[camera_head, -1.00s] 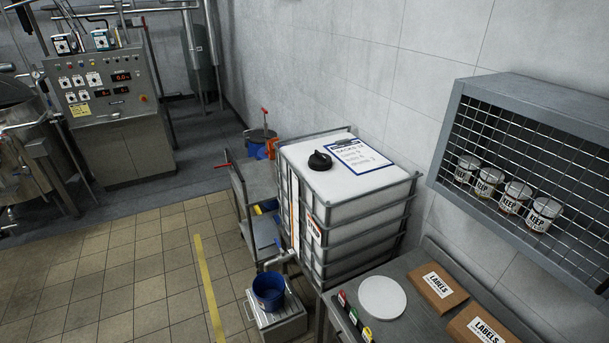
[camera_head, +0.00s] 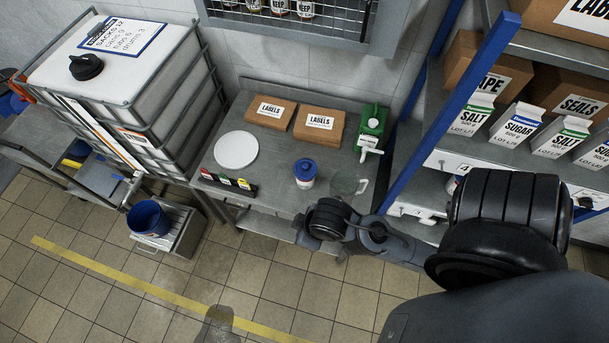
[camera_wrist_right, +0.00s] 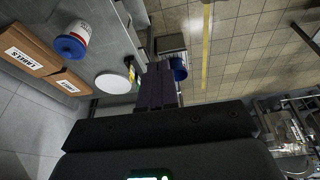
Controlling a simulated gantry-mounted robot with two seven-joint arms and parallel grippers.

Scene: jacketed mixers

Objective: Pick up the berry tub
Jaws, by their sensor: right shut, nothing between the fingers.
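A small white tub with a blue lid (camera_head: 305,174) stands upright on the metal bench. I take it as the berry tub, though its label is too small to read. It also shows in the right wrist view (camera_wrist_right: 73,40), at the upper left, off to the side of the fingers. My right gripper (camera_wrist_right: 158,72) is shut and empty, apart from the tub. In the head view my right arm reaches in from the right, its dark wrist (camera_head: 330,220) at the bench's front edge, near the tub. My left gripper is not in view.
A blue shelf post (camera_head: 450,115) rises at right. A blue bucket (camera_head: 148,219) stands left.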

